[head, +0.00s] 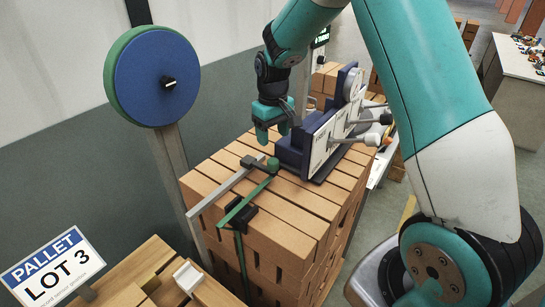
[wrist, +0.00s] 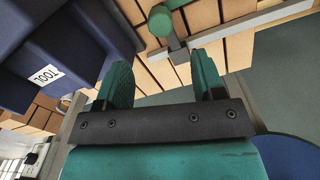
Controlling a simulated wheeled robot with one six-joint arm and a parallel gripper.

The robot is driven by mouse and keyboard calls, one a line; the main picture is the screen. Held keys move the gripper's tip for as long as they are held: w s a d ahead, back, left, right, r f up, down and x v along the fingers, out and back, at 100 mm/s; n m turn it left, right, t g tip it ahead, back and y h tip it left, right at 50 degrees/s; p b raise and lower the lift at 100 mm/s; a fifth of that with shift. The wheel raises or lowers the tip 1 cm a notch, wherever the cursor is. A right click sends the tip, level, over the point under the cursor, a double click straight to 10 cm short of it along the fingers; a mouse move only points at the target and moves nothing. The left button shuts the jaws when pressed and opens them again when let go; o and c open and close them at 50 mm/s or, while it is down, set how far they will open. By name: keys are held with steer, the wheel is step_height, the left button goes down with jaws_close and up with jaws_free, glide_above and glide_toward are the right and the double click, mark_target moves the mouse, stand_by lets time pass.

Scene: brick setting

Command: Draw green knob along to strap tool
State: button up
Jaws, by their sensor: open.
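The green knob (head: 273,164) stands at the end of a green strap (head: 250,202) on top of the brick stack, close to the navy strap tool (head: 290,154). In the wrist view the knob (wrist: 160,20) is ahead of the fingertips, roughly in line with the gap between them. The strap tool (wrist: 50,50), marked TOOL, fills the upper left there. My gripper (head: 272,130) hangs above the knob, beside the tool, pointing down. Its two green fingers are spread apart and empty in the wrist view (wrist: 162,62), clear of the knob.
The bricks (head: 313,200) are stacked in a block under the tool. A grey rail (head: 222,190) lies along the top, left of the strap. A blue and green reel (head: 155,78) stands on a post at left. A PALLET LOT 3 sign (head: 50,267) is at lower left.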

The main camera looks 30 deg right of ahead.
mark_target(273, 160)
step_height(273, 160, down, 10)
steer(key=shift+r+p, duration=0.25)
steer(key=shift+p, duration=0.9)
